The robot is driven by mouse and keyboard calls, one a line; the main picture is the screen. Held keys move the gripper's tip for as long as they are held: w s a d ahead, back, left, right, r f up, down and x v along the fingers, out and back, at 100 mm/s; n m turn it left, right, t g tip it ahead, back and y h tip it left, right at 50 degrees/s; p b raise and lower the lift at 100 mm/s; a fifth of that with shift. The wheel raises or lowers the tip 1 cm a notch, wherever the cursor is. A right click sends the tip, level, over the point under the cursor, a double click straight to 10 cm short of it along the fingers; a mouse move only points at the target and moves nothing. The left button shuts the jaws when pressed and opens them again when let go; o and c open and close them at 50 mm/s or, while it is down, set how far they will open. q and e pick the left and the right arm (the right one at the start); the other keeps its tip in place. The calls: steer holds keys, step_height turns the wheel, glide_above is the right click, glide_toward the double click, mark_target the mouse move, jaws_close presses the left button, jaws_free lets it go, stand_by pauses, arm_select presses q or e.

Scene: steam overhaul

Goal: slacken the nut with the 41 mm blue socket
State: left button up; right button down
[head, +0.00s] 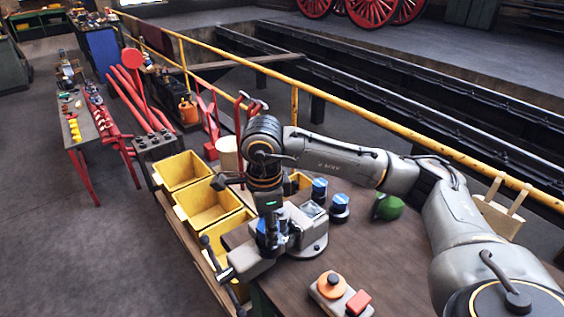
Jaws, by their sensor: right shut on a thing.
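My right arm comes in from the right, and its gripper (267,222) points down over a grey bench vise (313,246). The gripper is shut on a blue socket (266,240), which shows only in part between the fingers and the vise. The nut is hidden beneath the gripper and socket, so I cannot tell whether the socket is seated on it. Two more blue-banded sockets stand on the bench right of the vise, one further back (319,188) and one nearer (340,206). Their sizes are not readable. My left gripper is not in view.
The wooden bench (400,262) also holds a control box with an orange knob and red button (334,287) and a green round object (389,207). Yellow bins (181,170) line its left side. A yellow railing (395,120) runs behind, before a track pit.

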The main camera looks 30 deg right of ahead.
steer(key=shift+w+d+r+m+p, duration=0.35)
steer(key=shift+w+d+r+m, duration=0.6)
steer(key=shift+m, duration=3.2)
steer(key=shift+w+d+r+m+p, duration=0.4)
steer(key=shift+w+d+m, duration=1.1)
steer(key=shift+m, duration=2.7)
steer(key=shift+w+d+r+m+p, duration=0.35)
steer(key=shift+w+d+r+m, duration=0.8)
steer(key=shift+m, duration=3)
steer(key=shift+s+d+f, duration=0.3)
steer(key=shift+f, duration=0.05)
steer(key=shift+f+b, duration=1.35)
steer(key=shift+f, duration=0.7)
